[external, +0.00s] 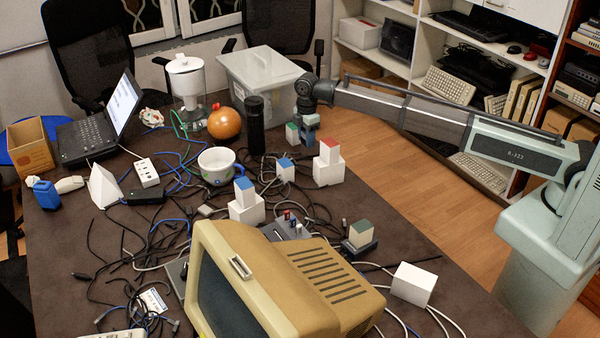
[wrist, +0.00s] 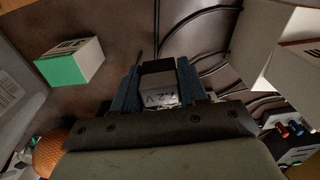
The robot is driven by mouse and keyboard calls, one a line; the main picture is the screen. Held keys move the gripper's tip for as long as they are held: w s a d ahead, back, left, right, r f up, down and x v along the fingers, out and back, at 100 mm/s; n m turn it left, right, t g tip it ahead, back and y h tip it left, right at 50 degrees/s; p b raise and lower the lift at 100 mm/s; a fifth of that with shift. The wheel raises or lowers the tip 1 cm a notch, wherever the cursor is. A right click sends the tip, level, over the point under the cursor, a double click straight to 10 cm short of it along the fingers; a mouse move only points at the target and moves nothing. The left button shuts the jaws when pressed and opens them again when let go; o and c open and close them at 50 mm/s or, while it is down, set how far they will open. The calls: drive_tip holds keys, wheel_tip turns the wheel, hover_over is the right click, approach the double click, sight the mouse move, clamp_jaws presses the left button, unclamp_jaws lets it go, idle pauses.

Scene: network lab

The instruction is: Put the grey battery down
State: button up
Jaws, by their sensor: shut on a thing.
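The grey battery (wrist: 159,94) is between the two dark blue fingers of my gripper (wrist: 160,82) in the wrist view. Its grey face carries a "7.2V" marking and its end is dark. In the external view my gripper (external: 310,132) points down at the far right part of the table, and the battery is mostly hidden by the fingers. I cannot tell whether the battery touches the table. A green-ended white battery (wrist: 75,62) stands close by, apart from my gripper; it also shows in the external view (external: 292,134).
The clear plastic bin (external: 258,85), black cylinder (external: 255,125) and orange ball (external: 224,123) are to the left. Cables cover much of the table; its right edge is near.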

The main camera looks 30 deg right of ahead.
sight(306, 159)
drive_tip(key=shift+f, duration=2.9)
drive_tip(key=shift+f, duration=0.1)
drive_tip(key=o, duration=1.1)
wheel_tip(306, 159, up, 12)
drive_tip(key=shift+r, duration=0.15)
